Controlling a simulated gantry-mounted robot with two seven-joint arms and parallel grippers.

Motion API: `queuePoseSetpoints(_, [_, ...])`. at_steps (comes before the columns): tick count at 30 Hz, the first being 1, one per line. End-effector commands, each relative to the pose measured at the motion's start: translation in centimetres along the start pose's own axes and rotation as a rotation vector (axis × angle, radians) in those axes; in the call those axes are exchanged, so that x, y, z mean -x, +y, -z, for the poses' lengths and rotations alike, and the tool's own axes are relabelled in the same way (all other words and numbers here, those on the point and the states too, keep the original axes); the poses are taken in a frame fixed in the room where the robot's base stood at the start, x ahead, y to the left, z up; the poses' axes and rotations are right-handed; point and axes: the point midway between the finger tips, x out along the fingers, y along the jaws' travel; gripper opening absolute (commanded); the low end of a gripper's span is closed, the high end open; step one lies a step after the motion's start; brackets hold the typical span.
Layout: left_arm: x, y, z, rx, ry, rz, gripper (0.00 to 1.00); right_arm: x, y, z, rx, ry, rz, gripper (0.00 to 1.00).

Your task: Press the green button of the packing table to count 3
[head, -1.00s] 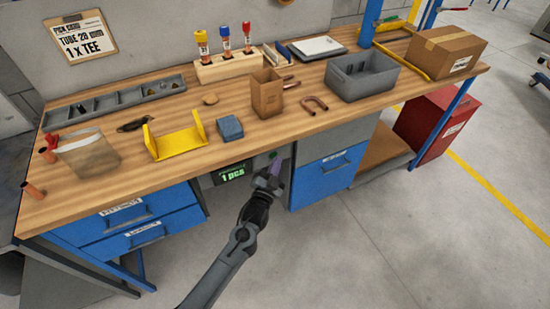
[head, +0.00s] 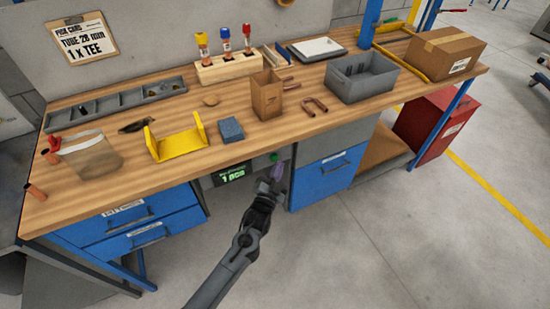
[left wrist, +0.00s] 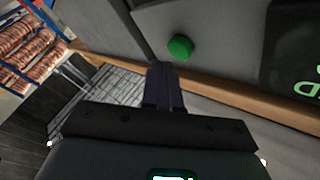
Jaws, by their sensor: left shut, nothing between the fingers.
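The green button (head: 274,157) sits on the grey front panel under the table edge, right of a small display (head: 233,174) with green text that reads "1 pcs". In the left wrist view the green button (left wrist: 180,48) is fully visible just beyond the fingertips, with the display (left wrist: 300,75) at the right edge. My left gripper (head: 276,172) is shut and empty, just below and in front of the button. Its dark closed fingers also show in the left wrist view (left wrist: 163,85). A gap shows between fingertips and button. My right gripper is not in view.
The wooden table (head: 200,150) holds a yellow bracket (head: 176,142), a cardboard box (head: 267,95), copper fittings (head: 315,105) and a grey bin (head: 361,80). Blue drawers (head: 328,170) flank the button panel. The floor in front is clear.

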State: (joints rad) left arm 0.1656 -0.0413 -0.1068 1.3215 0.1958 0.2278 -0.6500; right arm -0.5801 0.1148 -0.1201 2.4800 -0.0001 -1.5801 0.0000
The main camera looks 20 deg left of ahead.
Motion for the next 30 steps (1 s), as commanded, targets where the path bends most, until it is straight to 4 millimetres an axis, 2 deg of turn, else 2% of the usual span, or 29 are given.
queuePoseSetpoints(13, [0.4, 0.2, 0.3, 0.0, 0.0, -0.001, 0.0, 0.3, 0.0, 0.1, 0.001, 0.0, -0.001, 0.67])
queuePoseSetpoints(30, [3.5, 2.5, 2.5, 0.0, 0.0, 0.0, 0.0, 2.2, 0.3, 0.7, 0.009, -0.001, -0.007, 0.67])
